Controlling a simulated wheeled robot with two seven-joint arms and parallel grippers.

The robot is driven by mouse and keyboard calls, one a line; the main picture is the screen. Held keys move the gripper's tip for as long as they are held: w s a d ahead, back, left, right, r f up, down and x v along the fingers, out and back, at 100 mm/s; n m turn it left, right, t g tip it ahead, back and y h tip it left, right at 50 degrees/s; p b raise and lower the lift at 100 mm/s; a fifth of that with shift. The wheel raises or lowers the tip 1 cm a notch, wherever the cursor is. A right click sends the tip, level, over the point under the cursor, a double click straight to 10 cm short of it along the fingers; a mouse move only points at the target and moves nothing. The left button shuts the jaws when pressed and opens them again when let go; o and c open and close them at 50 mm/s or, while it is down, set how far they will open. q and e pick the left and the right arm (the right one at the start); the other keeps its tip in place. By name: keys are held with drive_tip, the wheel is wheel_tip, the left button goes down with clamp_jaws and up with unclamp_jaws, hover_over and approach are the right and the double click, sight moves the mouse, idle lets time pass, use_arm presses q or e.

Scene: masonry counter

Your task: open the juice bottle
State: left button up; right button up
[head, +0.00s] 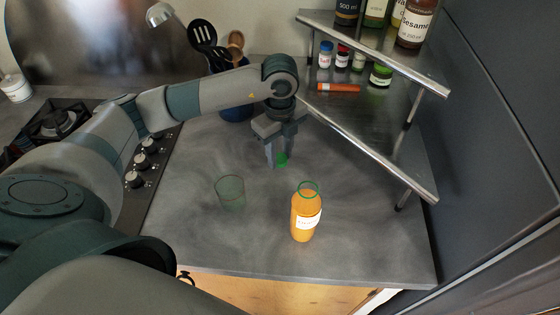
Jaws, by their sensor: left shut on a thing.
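The orange juice bottle (305,221) stands upright on the grey counter, right of the middle, with a white label. Its neck shows a green ring at the rim and no cap on it. My left gripper (277,160) is above the counter behind and left of the bottle, apart from it. It is shut on a small green cap (283,159), which is partly hidden by the fingers. My right gripper is not in view.
An empty clear glass (230,193) stands left of the bottle. A gas hob (140,180) is at the left. A metal rack (390,70) with jars is at the back right, and a blue utensil pot (236,113) stands behind my left arm. The counter's front right is clear.

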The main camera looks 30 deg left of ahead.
sight(280, 158)
use_arm(q)
drive_tip(key=shift+f+p, duration=0.35)
wheel_tip(280, 158, down, 3)
drive_tip(key=shift+r+p, duration=0.1)
drive_tip(key=shift+p, duration=0.6)
drive_tip(key=shift+f, duration=0.25)
drive_tip(key=shift+f, duration=0.15)
drive_tip(key=o, duration=1.2)
drive_tip(key=shift+c, duration=0.2)
